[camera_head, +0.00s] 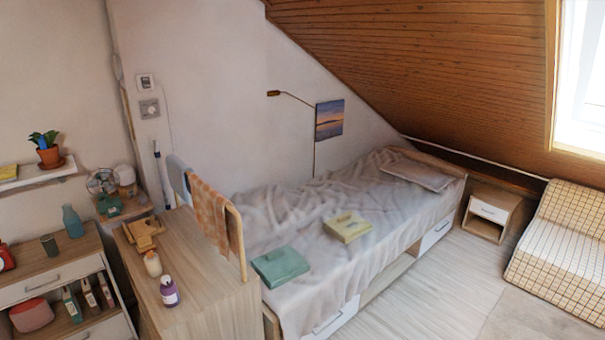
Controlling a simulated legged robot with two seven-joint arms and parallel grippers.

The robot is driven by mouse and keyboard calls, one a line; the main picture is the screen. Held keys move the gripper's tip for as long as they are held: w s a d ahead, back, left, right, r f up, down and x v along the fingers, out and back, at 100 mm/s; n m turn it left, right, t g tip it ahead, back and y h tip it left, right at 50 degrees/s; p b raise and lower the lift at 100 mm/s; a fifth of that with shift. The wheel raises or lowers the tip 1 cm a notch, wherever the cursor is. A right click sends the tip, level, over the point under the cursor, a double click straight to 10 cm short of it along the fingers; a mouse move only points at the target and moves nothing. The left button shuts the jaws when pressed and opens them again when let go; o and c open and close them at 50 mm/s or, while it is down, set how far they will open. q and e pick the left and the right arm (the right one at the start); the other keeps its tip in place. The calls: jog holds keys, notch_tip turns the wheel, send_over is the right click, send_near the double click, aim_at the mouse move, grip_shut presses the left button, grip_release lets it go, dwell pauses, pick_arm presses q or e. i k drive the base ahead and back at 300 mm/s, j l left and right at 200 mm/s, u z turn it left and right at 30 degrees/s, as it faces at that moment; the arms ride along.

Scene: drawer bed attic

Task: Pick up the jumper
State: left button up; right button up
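Two folded cloth items lie flat on the bed in the head view. One is a green folded garment (280,267) near the bed's left front end. The other is a yellow folded garment (347,227), farther along towards the middle. I cannot tell for certain which of them is the jumper. Both rest on the rumpled grey-beige bed cover (330,262) and are apart from each other. Neither of my grippers shows in this view.
A wooden cabinet (209,290) with bottles on top stands against the bed's left end. An orange checked cloth (211,212) hangs over the bed's end rail. A nightstand (490,213) and checked armchair (560,250) stand right. The floor (425,290) before the bed is clear.

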aim_at(279, 267)
jog(key=i+l+z, duration=0.15)
jog(key=i+z, duration=0.2)
jog(key=i, duration=0.25)
jog(key=i+z, duration=0.35)
jog(key=i, duration=0.3)
jog(key=i+j+z, duration=0.15)
jog(key=i+z, duration=0.2)
jog(key=i, duration=0.25)
jog(key=i+u, duration=0.35)
jog(key=i+l+u, duration=0.2)
jog(key=i+u, duration=0.35)
jog(key=u, duration=0.2)
jog(key=i+u, duration=0.2)
jog(key=u, duration=0.2)
jog(key=i+u, duration=0.2)
jog(key=u, duration=0.2)
jog(key=i+l+u, duration=0.15)
jog(key=u, duration=0.3)
